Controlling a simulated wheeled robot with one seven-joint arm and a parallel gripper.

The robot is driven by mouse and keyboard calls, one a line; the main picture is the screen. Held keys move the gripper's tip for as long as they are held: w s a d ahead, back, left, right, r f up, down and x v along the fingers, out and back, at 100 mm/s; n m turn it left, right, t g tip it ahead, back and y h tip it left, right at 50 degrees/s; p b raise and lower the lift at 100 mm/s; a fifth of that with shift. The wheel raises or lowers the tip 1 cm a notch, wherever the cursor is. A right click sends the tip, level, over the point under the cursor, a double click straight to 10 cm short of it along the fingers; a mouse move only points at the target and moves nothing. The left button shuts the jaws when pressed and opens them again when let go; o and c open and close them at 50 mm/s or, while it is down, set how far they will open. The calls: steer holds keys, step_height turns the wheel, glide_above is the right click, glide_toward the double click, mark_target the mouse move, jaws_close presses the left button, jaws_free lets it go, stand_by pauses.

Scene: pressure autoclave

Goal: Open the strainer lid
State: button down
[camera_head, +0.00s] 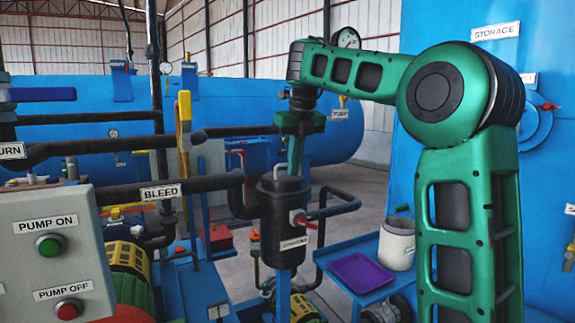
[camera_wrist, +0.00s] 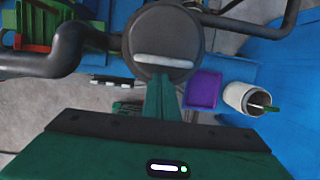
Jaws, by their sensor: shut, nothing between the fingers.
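The strainer (camera_head: 286,220) is a black upright cylinder with a small label, in the middle of the head view. Its round dark lid (camera_wrist: 163,30) is on top, seen from above in the wrist view, with a pale grey bar handle (camera_wrist: 163,62) across it. The lid appears seated and closed. My gripper (camera_head: 294,172) points down over the lid, its green fingers shut and empty. In the wrist view the fingertips (camera_wrist: 161,78) lie close to the handle, near its middle. I cannot tell whether they touch it.
Black pipes (camera_head: 130,190) run from the strainer's left, and another pipe (camera_head: 335,208) bends at its right. A purple tray (camera_head: 362,271) and a white container (camera_head: 397,243) stand on a blue bench at the lower right. A control box (camera_head: 50,250) is at the left.

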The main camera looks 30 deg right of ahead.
steer(key=shift+w+r, duration=0.35)
steer(key=shift+w, duration=0.25)
